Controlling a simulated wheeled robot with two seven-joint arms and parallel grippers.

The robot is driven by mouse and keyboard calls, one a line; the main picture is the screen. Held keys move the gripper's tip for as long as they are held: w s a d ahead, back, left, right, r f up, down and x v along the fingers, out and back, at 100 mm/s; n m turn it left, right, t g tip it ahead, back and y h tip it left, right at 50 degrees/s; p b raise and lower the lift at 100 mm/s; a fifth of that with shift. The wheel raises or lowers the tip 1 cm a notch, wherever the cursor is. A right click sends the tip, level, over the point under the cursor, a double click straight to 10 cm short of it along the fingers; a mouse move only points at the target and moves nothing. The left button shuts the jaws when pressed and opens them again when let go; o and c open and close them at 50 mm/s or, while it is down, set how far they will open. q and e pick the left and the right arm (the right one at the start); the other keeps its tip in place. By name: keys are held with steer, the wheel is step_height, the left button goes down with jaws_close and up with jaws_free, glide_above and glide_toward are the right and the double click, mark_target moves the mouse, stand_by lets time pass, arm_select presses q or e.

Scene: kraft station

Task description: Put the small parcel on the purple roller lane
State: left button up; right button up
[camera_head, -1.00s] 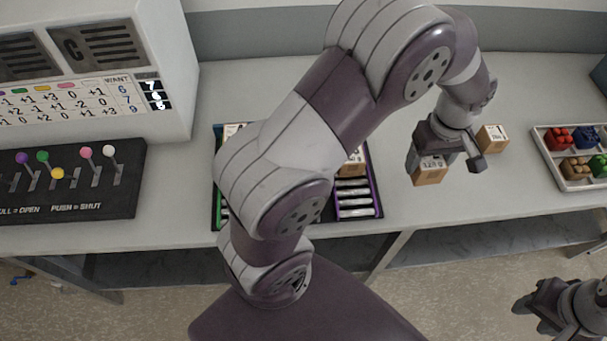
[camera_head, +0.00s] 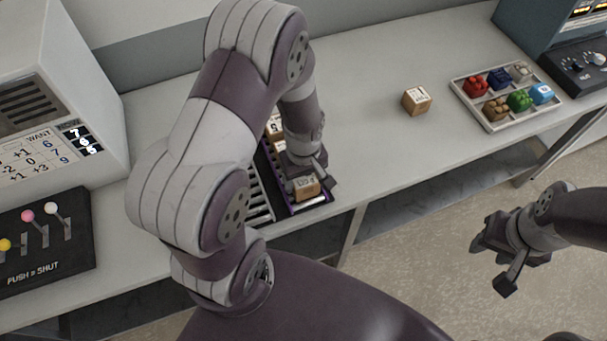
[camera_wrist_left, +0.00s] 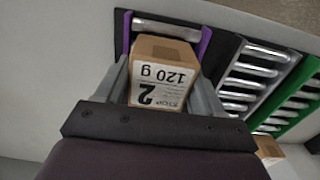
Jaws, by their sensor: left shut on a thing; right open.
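My left gripper (camera_head: 309,178) is shut on a small brown parcel (camera_head: 306,188) with a white label. In the left wrist view the parcel (camera_wrist_left: 160,78) sits between the two fingers, and its label reads 2 and 120 g. The parcel is over the near end of the purple roller lane (camera_wrist_left: 206,42); I cannot tell whether it touches the rollers. In the head view my arm hides much of the lanes. My right gripper (camera_head: 493,262) is open and empty, off the table's front edge at the lower right.
Another parcel (camera_head: 416,101) stands alone on the table (camera_head: 375,140). A tray (camera_head: 487,122) of coloured blocks is to its right. Another parcel (camera_head: 275,126) is behind the gripper on the rack. A lever panel (camera_head: 45,240) stands at left.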

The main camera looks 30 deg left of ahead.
arm_select(q)
steer(key=shift+s+a+f, duration=0.1)
steer(key=shift+s+a, duration=0.05)
steer(key=shift+f, duration=0.15)
steer(key=o, duration=1.1)
step_height(320, 180, up, 12)
steer(key=s+d+m, duration=0.1)
steer(key=m, duration=0.2)
steer(key=s+m+t, duration=0.1)
steer(key=m, duration=0.2)
steer(key=s+d+r+m, duration=0.1)
steer(key=s+m, duration=0.1)
steer(key=m, duration=0.2)
steer(key=shift+s+d+b, duration=0.1)
steer(key=shift+d+b, duration=0.2)
steer(key=shift+b, duration=0.1)
